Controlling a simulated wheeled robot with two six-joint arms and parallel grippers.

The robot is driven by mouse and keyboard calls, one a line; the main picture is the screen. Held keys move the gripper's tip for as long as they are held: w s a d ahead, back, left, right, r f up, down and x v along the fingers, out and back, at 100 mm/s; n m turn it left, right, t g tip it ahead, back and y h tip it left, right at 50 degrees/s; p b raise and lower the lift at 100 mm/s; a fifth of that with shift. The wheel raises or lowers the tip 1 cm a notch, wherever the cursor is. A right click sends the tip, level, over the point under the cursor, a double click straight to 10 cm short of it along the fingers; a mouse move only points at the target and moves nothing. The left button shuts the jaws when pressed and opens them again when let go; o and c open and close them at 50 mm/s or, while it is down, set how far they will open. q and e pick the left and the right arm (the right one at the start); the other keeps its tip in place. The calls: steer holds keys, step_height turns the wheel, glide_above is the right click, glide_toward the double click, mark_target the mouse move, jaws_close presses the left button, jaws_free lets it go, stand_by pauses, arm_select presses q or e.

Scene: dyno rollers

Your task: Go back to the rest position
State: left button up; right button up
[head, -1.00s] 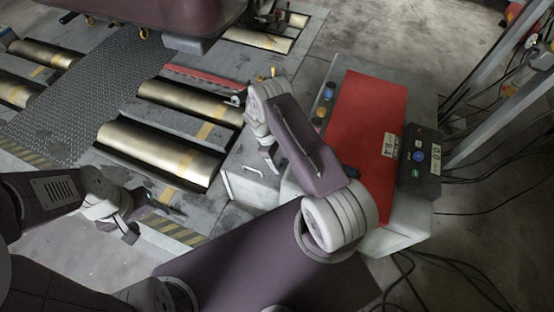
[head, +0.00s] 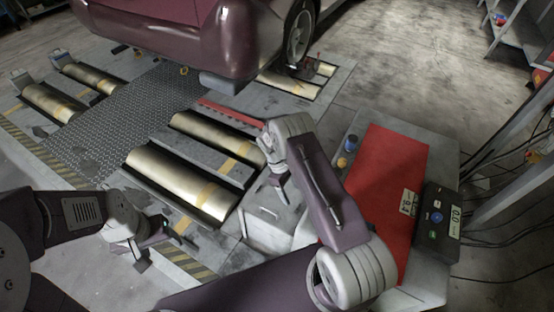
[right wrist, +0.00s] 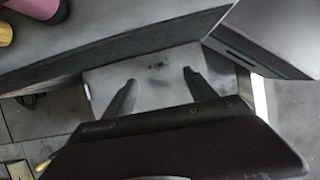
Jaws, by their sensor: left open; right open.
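My left gripper (head: 148,252) is at the lower left of the head view, open and empty, over the floor near the striped front edge of the roller bed. My right gripper (head: 272,186) is near the middle of the head view, beside the rollers and left of the control cabinet. It is open, and in the right wrist view its two fingers (right wrist: 158,92) stand apart with nothing between them, in front of a grey surface. The right forearm hides part of the cabinet's left side.
Metal rollers (head: 180,180) lie in the bed (head: 150,130). A maroon car (head: 170,35) stands behind. Cables and a shelf frame are at far right.

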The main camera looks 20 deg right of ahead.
steer(key=shift+w, duration=0.1)
steer(key=w+r+t, duration=0.2)
steer(key=w+r, duration=0.3)
steer(key=r, duration=0.6)
steer(key=s+a+r+m+t+y, duration=0.15)
steer(key=s+r, duration=0.25)
steer(key=r, duration=0.5)
steer(key=s+a+m+t+y, duration=0.25)
steer(key=s+m, duration=0.55)
steer(key=s, duration=0.8)
step_height(320, 180, up, 28)
steer(key=a+g+p, duration=0.1)
steer(key=p, duration=2.5)
steer(key=shift+a+f+h+p, duration=0.15)
steer(key=shift+f+h+p, duration=0.05)
steer(key=shift+h+p, duration=0.2)
